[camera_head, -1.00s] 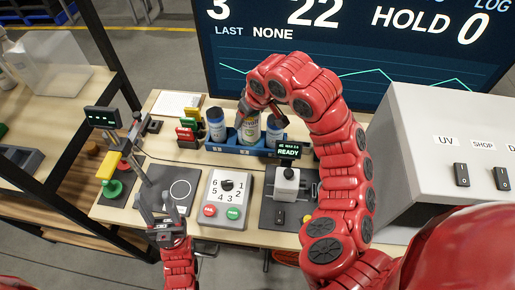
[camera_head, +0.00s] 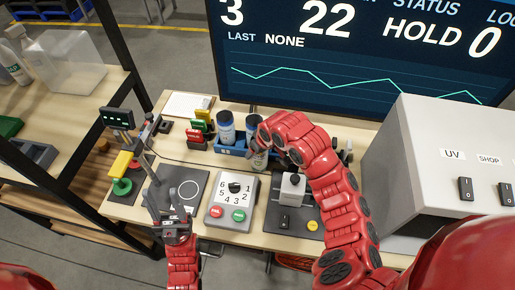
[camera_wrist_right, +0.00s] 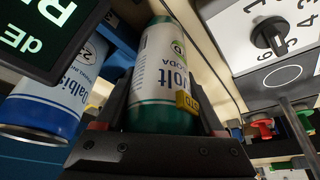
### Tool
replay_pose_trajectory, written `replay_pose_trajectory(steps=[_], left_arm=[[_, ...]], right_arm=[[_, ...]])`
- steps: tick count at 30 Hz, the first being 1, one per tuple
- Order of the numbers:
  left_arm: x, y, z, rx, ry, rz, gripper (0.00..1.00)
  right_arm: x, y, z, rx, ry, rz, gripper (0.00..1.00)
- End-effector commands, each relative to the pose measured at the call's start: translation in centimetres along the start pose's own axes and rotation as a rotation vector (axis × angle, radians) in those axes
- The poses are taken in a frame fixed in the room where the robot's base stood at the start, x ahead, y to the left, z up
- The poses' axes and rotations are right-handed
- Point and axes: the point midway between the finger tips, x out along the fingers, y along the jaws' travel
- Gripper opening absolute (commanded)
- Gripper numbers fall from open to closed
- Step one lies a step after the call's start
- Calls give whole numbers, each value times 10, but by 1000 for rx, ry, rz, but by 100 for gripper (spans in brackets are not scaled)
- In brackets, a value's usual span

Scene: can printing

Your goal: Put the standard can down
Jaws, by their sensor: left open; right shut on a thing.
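My right gripper (camera_head: 256,146) is shut on a white and green can (camera_head: 259,159), taken here as the standard can, at the front of the blue rack (camera_head: 232,150). My left gripper (camera_head: 168,208) is open and empty by the dark pad with a white circle (camera_head: 188,190).
A blue-and-white can (camera_head: 226,126) stands in the rack; another shows close by in the wrist view (camera_wrist_right: 45,105). A dial panel (camera_head: 232,197) and a dark station with a white block (camera_head: 292,188) stand in front. A grey cabinet (camera_head: 440,170) is at right.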

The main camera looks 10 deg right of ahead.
Motion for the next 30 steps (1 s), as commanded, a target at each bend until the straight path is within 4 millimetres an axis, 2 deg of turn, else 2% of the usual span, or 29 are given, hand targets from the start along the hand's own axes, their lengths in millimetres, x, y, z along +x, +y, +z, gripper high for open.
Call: replay_pose_trajectory(steps=[6, 7, 11, 20, 22, 26, 30], left_arm=[[-4, 0, 1, 0, 0, 0, 50], [-3, 0, 0, 0, 0, 0, 50], [-2, 0, 0, 0, 0, 0, 50], [1, 0, 0, 0, 0, 0, 50], [-4, 0, 1, 0, 0, 0, 50], [-12, 1, 2, 0, 0, 0, 50], [-24, 1, 4, 0, 0, 0, 50]], right_arm=[[4, 0, 2, 1, 0, 0, 19], [3, 0, 1, 1, 0, 0, 76], [2, 0, 1, 1, 0, 0, 99], [-2, 0, -1, 1, 0, -1, 100], [-3, 0, 0, 2, 3, -2, 100], [-18, 1, -1, 1, 7, 0, 100], [-43, 1, -1, 0, 9, 0, 100]])
